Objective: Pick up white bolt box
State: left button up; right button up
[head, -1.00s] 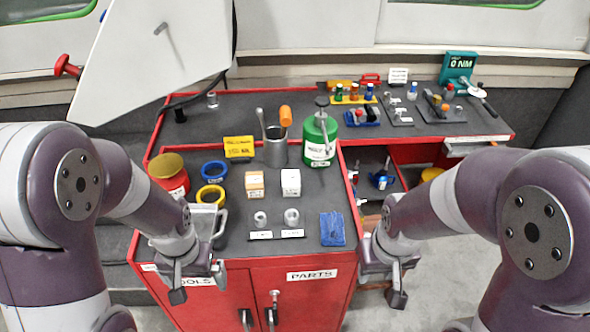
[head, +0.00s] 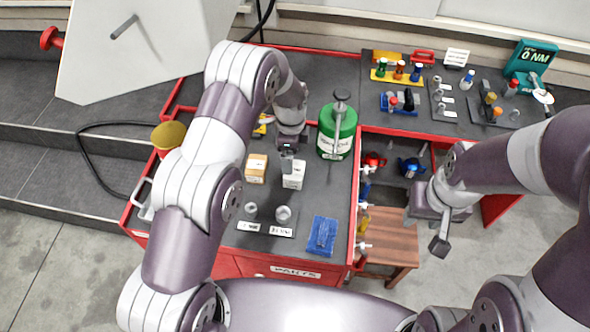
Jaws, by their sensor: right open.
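The white bolt box (head: 294,180) stands upright on the grey top of the red cabinet, just right of a tan box (head: 256,168). My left gripper (head: 287,160) points down at the white box's top. Its fingertips overlap the top left part of the box in the head view. I cannot tell whether they touch it or how far apart the jaws are. My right gripper (head: 426,228) is open and empty, off to the right beyond the cabinet's edge.
A green canister (head: 337,132) stands close behind and right of the white box. Two metal nuts (head: 283,214) with labels and a blue packet (head: 322,235) lie in front. My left arm hides the cabinet's left part.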

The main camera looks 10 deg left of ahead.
aim_at(294, 169)
pick_arm(q)
jog(key=f, duration=0.1)
jog(key=w+f, duration=0.1)
jog(key=f, duration=0.1)
jog(key=d+f+p, duration=0.1)
jog(key=f, duration=0.1)
jog(key=shift+w+f, duration=0.1)
jog(key=shift+w, duration=0.15)
jog(key=f, duration=0.1)
jog(key=f+p, duration=0.1)
jog(key=f, duration=0.1)
jog(key=s+f+p, duration=0.1)
jog(key=shift+s+a+f, duration=0.1)
jog(key=shift+a+f, duration=0.15)
jog(key=shift+w+d+f, duration=0.1)
jog(key=shift+w+f, duration=0.15)
jog(key=shift+f, duration=0.05)
jog(key=shift+d, duration=0.1)
jog(key=shift+c, duration=0.7)
jog(key=c, duration=1)
jog(key=shift+r, duration=0.1)
pick_arm(e)
jog(key=r, duration=0.2)
jog(key=w+r, duration=0.1)
jog(key=shift+d+r, duration=0.3)
jog(key=shift+d, duration=0.05)
